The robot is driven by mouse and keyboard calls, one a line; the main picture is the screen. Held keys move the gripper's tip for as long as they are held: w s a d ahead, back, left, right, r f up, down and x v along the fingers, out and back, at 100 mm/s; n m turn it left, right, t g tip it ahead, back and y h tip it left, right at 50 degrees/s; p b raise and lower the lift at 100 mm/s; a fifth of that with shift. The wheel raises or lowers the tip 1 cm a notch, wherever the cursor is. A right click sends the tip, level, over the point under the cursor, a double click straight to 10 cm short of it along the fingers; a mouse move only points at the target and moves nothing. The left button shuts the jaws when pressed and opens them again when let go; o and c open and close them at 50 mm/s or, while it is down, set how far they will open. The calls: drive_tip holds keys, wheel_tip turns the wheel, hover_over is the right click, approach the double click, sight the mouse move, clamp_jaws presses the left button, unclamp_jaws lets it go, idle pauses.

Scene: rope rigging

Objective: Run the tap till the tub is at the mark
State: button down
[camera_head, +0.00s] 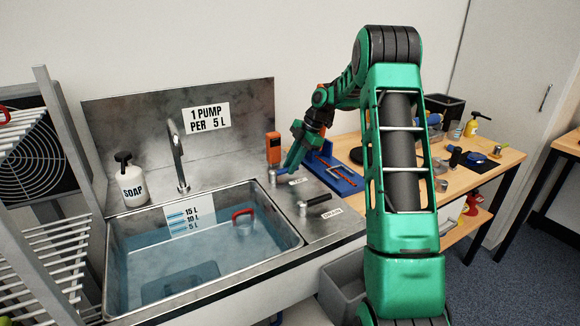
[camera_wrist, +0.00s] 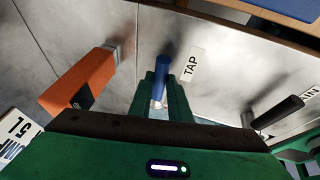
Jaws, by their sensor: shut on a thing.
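The steel tub (camera_head: 290,238) is a sink basin holding bluish water (camera_head: 225,252). A scale (camera_head: 190,220) on its back wall reads 15 L, 10 L and 5 L; I cannot tell exactly where the waterline meets it. The curved spout (camera_head: 178,155) stands behind the tub, and no stream shows under it. My gripper (camera_head: 284,170) is at the deck right of the tub, beside the TAP label (camera_head: 298,181). In the wrist view, my gripper (camera_wrist: 160,100) is shut on the blue tap lever (camera_wrist: 162,66).
The black drain lever (camera_head: 318,200) stands on the deck nearer the front. An orange block-shaped thing (camera_head: 273,148) stands behind the tap. A soap bottle (camera_head: 131,182) is left of the spout. A red handle (camera_head: 243,214) shows in the tub. A cluttered wooden bench lies right.

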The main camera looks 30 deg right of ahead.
drive_tip(key=c, duration=1.6)
unclamp_jaws()
drive_tip(key=shift+w+d, duration=0.15)
drive_tip(key=shift+w, duration=0.05)
drive_tip(key=shift+c, duration=0.2)
drive_tip(key=shift+s, duration=0.1)
drive_tip(key=v, duration=1)
drive_tip(key=shift+r, duration=0.35)
drive_tip(key=shift+d, duration=0.1)
